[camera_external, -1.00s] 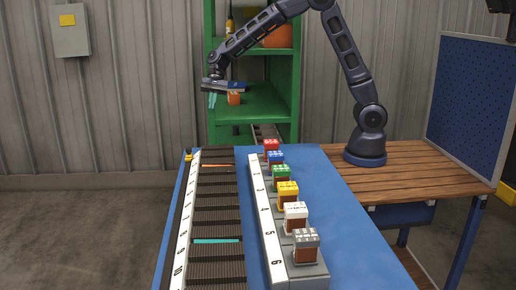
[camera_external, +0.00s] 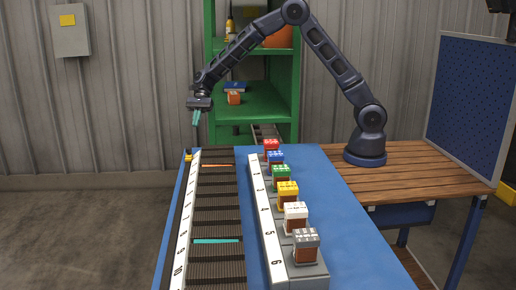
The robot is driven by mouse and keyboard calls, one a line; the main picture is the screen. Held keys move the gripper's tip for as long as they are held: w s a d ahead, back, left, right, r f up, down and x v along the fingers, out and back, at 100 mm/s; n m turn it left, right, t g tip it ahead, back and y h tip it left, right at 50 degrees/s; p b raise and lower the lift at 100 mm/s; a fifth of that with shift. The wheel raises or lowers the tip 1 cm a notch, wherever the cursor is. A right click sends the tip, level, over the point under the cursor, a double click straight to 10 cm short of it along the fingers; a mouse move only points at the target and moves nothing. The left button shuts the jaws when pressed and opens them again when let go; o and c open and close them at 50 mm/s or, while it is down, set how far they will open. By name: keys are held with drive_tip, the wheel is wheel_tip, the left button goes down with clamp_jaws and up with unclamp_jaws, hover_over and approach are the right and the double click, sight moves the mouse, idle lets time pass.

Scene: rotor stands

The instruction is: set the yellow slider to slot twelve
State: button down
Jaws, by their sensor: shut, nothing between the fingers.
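A small yellow piece, which looks like the yellow slider (camera_external: 188,155), sits at the far left end of the numbered rack (camera_external: 183,225), beside its white number strip (camera_external: 189,218). The strip's larger figures, up to about 10, show near the bottom edge. The far figures are too small to read, and no 12 can be made out. My gripper (camera_external: 195,118) is shut and empty, its teal fingers pointing down. In the picture it is above the rack's far end and the yellow piece, apart from both.
A grey stand (camera_external: 309,274) to the right bears several coloured-top blocks, one of them yellow (camera_external: 287,188). An orange strip (camera_external: 213,165) and a teal strip (camera_external: 215,241) lie across the rack. A green shelf (camera_external: 262,105) stands behind. The blue surface (camera_external: 350,230) right of the stand is clear.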

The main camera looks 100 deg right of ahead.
approach(190, 153)
drive_tip(key=f, duration=0.1)
drive_tip(key=a+f, duration=0.1)
drive_tip(key=w+a+f, duration=0.1)
drive_tip(key=f, duration=0.1)
drive_tip(key=shift+w+a, duration=0.1)
drive_tip(key=shift+a, duration=0.05)
drive_tip(key=shift+a, duration=0.15)
idle(0.4)
drive_tip(key=a, duration=7.8)
drive_tip(key=shift+a, duration=0.35)
drive_tip(key=shift+a+r, duration=0.1)
drive_tip(key=shift+a, duration=0.3)
drive_tip(key=shift+r, duration=0.1)
drive_tip(key=v, duration=1)
drive_tip(key=shift+d+f, duration=0.2)
drive_tip(key=shift+d, duration=0.05)
